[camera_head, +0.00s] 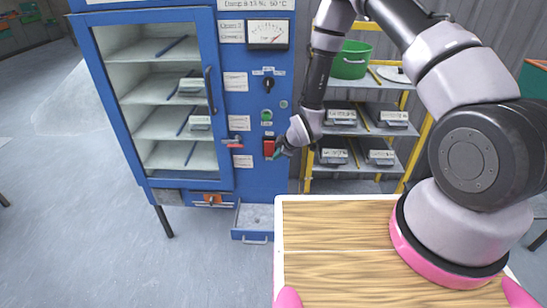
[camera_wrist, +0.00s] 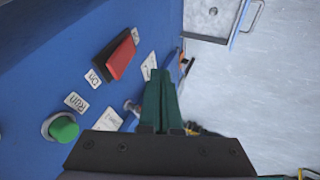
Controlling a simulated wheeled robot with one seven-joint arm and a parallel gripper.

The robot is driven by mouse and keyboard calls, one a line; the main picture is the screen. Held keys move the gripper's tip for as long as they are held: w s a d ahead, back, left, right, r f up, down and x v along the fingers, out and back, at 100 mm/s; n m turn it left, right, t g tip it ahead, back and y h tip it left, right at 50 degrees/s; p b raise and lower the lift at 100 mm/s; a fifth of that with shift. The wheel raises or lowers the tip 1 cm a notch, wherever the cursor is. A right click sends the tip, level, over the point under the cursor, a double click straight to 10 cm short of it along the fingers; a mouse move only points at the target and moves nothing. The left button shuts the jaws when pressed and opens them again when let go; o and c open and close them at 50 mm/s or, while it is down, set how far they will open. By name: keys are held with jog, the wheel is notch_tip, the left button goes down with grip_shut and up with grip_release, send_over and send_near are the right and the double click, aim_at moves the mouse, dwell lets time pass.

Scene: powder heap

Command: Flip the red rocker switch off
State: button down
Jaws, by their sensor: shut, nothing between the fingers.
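The red rocker switch (camera_head: 269,148) sits in a dark frame low on the blue cabinet's control panel. In the wrist view the rocker (camera_wrist: 121,58) is tilted, with a red face and a dark side; I cannot tell its on or off position. My gripper (camera_head: 279,153) is just right of the switch in the head view and partly overlaps its edge. In the wrist view my green fingers (camera_wrist: 161,72) are shut together and empty. Their tips lie to the right of the rocker, and I cannot tell whether they touch the panel.
A green button (camera_wrist: 63,128) and small labels are on the panel near the rocker. A black knob (camera_head: 268,84) and a gauge (camera_head: 267,33) are higher up. An open drawer (camera_head: 254,219) juts out below. A yellow rack (camera_head: 410,110) with trays and a green bucket (camera_head: 351,62) stands right.

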jog(key=v, duration=0.2)
jog(key=shift+s+d+r, duration=0.1)
jog(key=shift+s, duration=0.2)
jog(key=d+r+m+h, duration=0.1)
jog(key=d+r+m, duration=0.3)
jog(key=r, duration=0.7)
jog(key=w+d+r+m+h, duration=0.1)
jog(key=d+r+m, duration=0.3)
jog(key=r, duration=0.7)
jog(key=d+r+m, duration=0.2)
jog(key=d+r, duration=0.4)
jog(key=r, duration=0.4)
jog(key=s+d+r+m, duration=0.4)
jog(key=s+r+m, duration=0.1)
jog(key=s+r, duration=0.4)
jog(key=s+d+r+m+t, duration=0.1)
jog(key=s+d+r+m, duration=0.4)
jog(key=s+r, duration=0.4)
jog(key=s, duration=0.5)
jog(key=shift+s+r+m, duration=0.2)
jog(key=shift+s+m, duration=0.1)
